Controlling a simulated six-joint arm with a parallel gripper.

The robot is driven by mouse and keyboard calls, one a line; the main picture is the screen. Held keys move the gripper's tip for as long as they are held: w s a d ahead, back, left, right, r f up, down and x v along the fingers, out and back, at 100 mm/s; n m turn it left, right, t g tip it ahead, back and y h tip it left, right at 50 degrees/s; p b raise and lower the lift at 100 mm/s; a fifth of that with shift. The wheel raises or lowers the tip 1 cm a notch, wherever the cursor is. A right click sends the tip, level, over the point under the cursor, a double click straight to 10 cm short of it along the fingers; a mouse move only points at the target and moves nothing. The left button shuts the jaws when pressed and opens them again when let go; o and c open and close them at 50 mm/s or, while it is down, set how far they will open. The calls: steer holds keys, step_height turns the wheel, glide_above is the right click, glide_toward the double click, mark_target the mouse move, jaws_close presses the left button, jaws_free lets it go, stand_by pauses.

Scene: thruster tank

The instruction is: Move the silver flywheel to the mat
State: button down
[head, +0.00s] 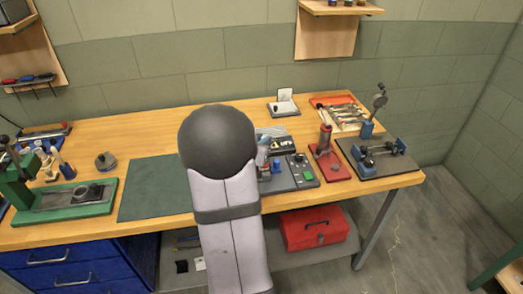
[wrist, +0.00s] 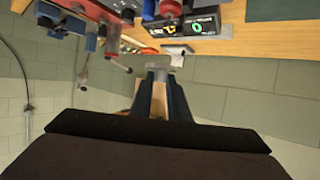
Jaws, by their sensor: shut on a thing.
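The dark green mat (head: 150,188) lies flat on the wooden bench, left of my arm, and its visible part is bare. My gripper (wrist: 158,75) points away from the wrist camera, with its dark fingers close together on a pale grey metal piece (wrist: 157,62). This piece fits the silver flywheel, but only its edge shows and its round shape is hidden. In the head view my arm hides most of the gripper and what it holds.
A green vise-like fixture (head: 75,203) and a small dark round part (head: 105,161) are left of the mat. A grey control panel (head: 290,174), a red press (head: 327,155) and a black-based fixture (head: 378,160) stand at right. A red tray of tools (head: 340,112) lies behind.

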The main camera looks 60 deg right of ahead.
steer(key=shift+r, duration=1)
steer(key=w+a+f+n+t, duration=0.1)
steer(key=w+a+f, duration=0.1)
steer(key=w+f, duration=0.2)
steer(key=w+a+f+n+t+b, duration=0.1)
steer(key=w+a+f, duration=0.2)
steer(key=w, duration=0.2)
steer(key=w+a+f+t+b, duration=0.1)
steer(key=w+a+f, duration=0.2)
steer(key=w+f, duration=0.1)
steer(key=shift+w+a+f+n+y, duration=0.1)
steer(key=shift+w+f+n+y, duration=0.1)
steer(key=shift+w, duration=0.2)
steer(key=shift+w+f+n+y, duration=0.15)
steer(key=shift+w+n+y, duration=0.05)
steer(key=shift+w, duration=0.2)
steer(key=shift+m+g, duration=0.5)
steer(key=w, duration=0.5)
steer(key=shift+w+d+b, duration=0.1)
steer(key=shift+d+b, duration=0.15)
steer(key=shift+b, duration=0.1)
steer(key=d+r+m+g, duration=0.2)
steer(key=d+r, duration=0.1)
steer(key=r, duration=0.2)
steer(key=shift+h, duration=0.4)
steer(key=shift+f+p, duration=0.65)
steer(key=shift+f, duration=4.35)
steer(key=shift+f, duration=0.15)
